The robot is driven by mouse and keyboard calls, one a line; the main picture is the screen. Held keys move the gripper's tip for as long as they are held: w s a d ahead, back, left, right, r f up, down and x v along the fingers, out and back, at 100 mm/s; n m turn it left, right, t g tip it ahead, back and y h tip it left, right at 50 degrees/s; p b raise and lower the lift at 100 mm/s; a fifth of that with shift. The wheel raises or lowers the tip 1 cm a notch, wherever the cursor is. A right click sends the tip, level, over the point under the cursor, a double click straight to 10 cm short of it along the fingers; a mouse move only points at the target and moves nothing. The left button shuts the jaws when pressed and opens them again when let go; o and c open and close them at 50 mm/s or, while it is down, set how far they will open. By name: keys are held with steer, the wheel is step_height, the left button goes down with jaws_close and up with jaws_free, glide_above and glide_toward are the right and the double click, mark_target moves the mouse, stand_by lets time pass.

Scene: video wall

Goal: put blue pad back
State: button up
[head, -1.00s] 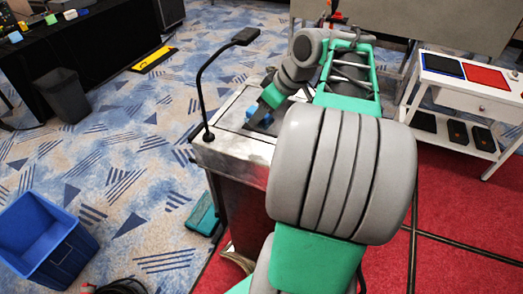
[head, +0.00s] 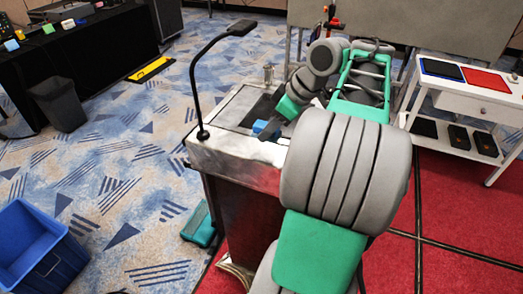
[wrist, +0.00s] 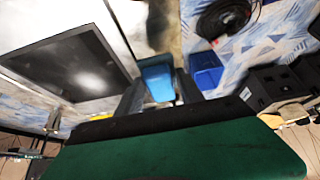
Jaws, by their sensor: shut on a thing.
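The blue pad (head: 267,129) is a small bright blue piece above the top of the grey metal lectern (head: 235,172). It also shows in the wrist view (wrist: 157,77), between the two dark fingers. My gripper (wrist: 158,88) is shut on it. In the head view my gripper (head: 278,124) is partly hidden by my own arm. I cannot tell whether the pad touches the lectern top.
A gooseneck microphone (head: 200,75) rises at the lectern's left. A white table (head: 480,97) with blue and red mats stands at the right. A blue bin (head: 35,250) and a dark bin (head: 58,103) stand at the left.

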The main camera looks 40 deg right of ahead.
mark_target(262, 151)
steer(key=shift+a+x, duration=0.2)
steer(key=shift+x, duration=0.95)
steer(key=f, duration=0.1)
steer(key=f+b, duration=0.1)
steer(key=shift+w+a+f, duration=0.25)
steer(key=shift+f, duration=0.05)
steer(key=shift+d+f, duration=0.1)
steer(key=shift+f, duration=0.35)
steer(key=shift+f, duration=0.2)
steer(key=o, duration=1.3)
